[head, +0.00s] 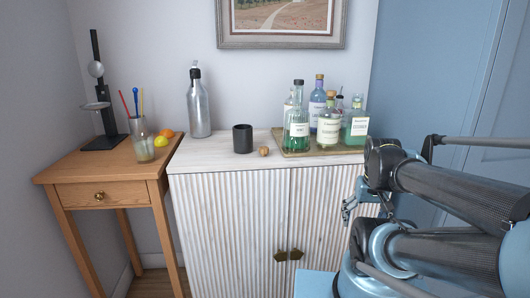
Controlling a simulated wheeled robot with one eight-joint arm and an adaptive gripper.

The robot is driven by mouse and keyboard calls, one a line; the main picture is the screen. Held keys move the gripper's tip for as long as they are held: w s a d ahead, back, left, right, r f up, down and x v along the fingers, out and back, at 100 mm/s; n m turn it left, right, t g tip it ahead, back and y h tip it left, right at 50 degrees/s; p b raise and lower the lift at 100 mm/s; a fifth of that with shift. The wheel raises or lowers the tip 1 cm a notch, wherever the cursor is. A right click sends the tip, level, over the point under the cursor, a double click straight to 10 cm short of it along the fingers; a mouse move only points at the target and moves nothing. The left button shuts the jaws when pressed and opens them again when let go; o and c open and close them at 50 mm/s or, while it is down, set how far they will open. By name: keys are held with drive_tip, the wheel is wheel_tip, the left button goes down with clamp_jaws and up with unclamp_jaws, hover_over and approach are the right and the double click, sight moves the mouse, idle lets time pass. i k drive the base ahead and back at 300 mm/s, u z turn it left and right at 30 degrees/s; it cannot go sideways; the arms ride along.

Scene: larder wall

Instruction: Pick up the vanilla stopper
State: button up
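Several labelled glass bottles stand close together on a wooden tray (294,153) at the right of the white cabinet top. Their labels are too small to read for certain, so I cannot tell which stopper is the vanilla one. A cork-coloured stopper (320,77) tops the purple-blue bottle at the back, and another tan stopper (331,94) tops the pale yellow-green bottle. The front left green bottle (298,130) has a grey top. My gripper (348,209) is in front of the cabinet's right door, below the tray and apart from the bottles. Its fingers are small and partly hidden by my arm.
A black cup (242,139) and a small brown round object (264,151) sit left of the tray. A silver bottle (198,106) stands further left. A wooden side table (108,168) holds a glass with sticks, fruit and a black stand. A framed picture (282,42) hangs above.

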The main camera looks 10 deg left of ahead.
sight(264, 150)
drive_tip(key=u, duration=0.55)
drive_tip(key=k, duration=1.25)
drive_tip(key=z, duration=0.5)
drive_tip(key=i, duration=1)
drive_tip(key=u, duration=0.05)
